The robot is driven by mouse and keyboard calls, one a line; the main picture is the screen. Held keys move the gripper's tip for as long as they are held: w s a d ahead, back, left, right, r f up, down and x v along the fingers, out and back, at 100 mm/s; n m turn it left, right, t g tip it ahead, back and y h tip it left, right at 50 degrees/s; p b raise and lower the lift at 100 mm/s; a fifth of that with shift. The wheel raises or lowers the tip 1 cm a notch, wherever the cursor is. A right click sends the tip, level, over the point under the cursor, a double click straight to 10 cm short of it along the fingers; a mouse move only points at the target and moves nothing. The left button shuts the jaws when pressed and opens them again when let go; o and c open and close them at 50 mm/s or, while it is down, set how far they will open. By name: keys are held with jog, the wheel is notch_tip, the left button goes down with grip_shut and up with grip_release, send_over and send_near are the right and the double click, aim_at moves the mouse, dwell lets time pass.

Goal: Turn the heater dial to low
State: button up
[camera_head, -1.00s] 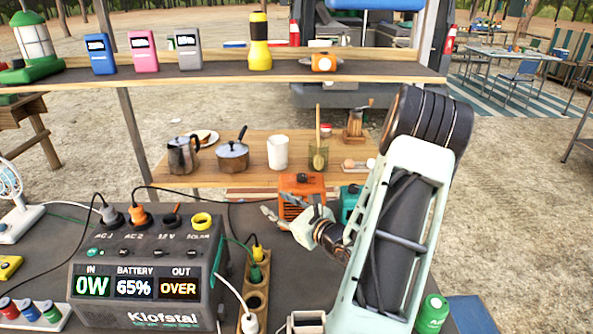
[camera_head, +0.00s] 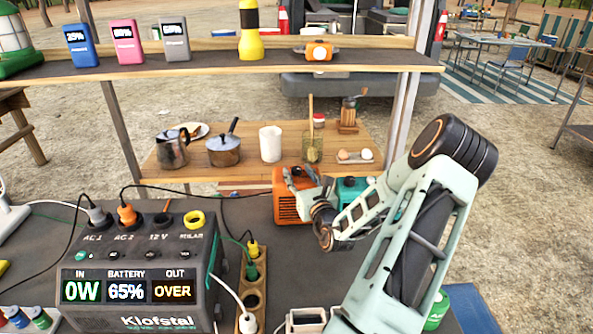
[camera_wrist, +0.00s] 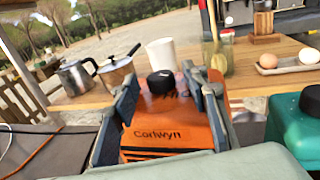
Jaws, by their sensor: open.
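The heater is an orange box (camera_head: 288,207) marked "Corlwyn" in the wrist view (camera_wrist: 165,134). It stands on the dark worktop to the right of the power station. Its black round dial (camera_wrist: 161,83) sits on the top face, and dark markings beside it are too blurred to read. My gripper (camera_head: 303,178) reaches over the heater from the right in the head view. In the wrist view my gripper (camera_wrist: 161,80) is open, with one finger on either side of the dial. Contact with the dial cannot be told. The dial's setting is not readable.
A teal box (camera_head: 350,190) with a black knob stands close to the right of the heater. The power station (camera_head: 140,275) reads "OVER", with a socket strip (camera_head: 252,295) beside it. A wooden table (camera_head: 190,180) with pots and a white cup (camera_head: 270,144) lies behind. A shelf (camera_head: 200,67) crosses above.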

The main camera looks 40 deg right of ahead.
jog(key=shift+x, duration=1.05)
grip_shut()
